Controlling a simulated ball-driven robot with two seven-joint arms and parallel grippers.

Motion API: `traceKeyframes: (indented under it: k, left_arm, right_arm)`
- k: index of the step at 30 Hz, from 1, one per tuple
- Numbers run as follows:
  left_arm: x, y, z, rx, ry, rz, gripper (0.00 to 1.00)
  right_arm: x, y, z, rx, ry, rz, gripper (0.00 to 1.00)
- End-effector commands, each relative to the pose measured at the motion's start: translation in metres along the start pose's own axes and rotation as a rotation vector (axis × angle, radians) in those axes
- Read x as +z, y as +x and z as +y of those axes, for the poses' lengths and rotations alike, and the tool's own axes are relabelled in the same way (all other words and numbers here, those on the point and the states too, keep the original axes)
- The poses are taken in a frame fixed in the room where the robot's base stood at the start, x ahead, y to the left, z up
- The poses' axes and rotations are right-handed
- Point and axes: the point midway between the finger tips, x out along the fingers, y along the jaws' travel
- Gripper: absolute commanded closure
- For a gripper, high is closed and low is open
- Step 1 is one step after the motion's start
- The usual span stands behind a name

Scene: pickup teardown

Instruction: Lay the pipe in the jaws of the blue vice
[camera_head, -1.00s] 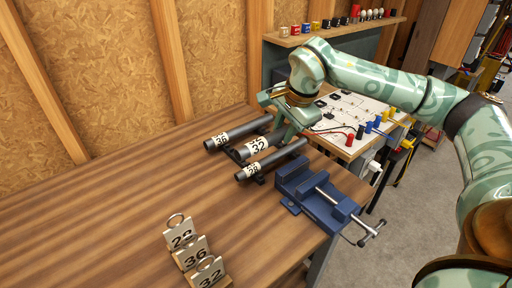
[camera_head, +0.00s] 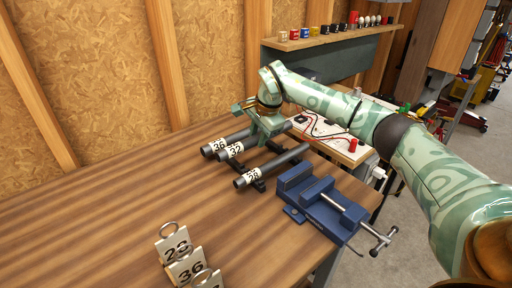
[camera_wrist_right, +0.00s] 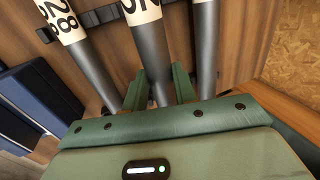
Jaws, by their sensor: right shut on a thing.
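Three dark grey pipes with white number labels lie side by side on the wooden bench: pipe 36 (camera_head: 215,147), pipe 32 (camera_head: 234,150) in the middle and pipe 28 (camera_head: 272,166). My right gripper (camera_head: 263,137) is shut on pipe 32, behind its label. In the right wrist view its fingers (camera_wrist_right: 158,92) stand on both sides of pipe 32 (camera_wrist_right: 152,60). I cannot tell if pipe 32 is clear of its support. The blue vice (camera_head: 322,207) stands at the bench's right edge, jaws apart and empty. My left gripper is not in view.
Dark supports (camera_head: 259,186) show under the pipes. Number tags (camera_head: 186,265) stand at the front of the bench. A white board with red wires (camera_head: 322,128) lies beyond the pipes, and a shelf of small items (camera_head: 330,36) is behind. The left of the bench is clear.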

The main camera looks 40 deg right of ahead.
Motion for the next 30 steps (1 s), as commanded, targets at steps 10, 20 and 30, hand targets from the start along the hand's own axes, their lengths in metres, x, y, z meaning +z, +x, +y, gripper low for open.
traceKeyframes:
  k: [10, 20, 30]
  left_arm:
    - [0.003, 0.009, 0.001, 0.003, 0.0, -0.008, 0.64]
    - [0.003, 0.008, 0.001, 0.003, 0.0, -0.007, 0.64]
    - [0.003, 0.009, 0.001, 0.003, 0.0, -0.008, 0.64]
  right_arm:
    - [-0.002, 0.037, 0.004, 0.0, 0.0, 0.0, 1.0]
    - [-0.002, 0.04, 0.005, 0.002, 0.0, 0.0, 0.64]
    - [-0.001, 0.041, 0.005, 0.002, 0.0, 0.0, 0.51]
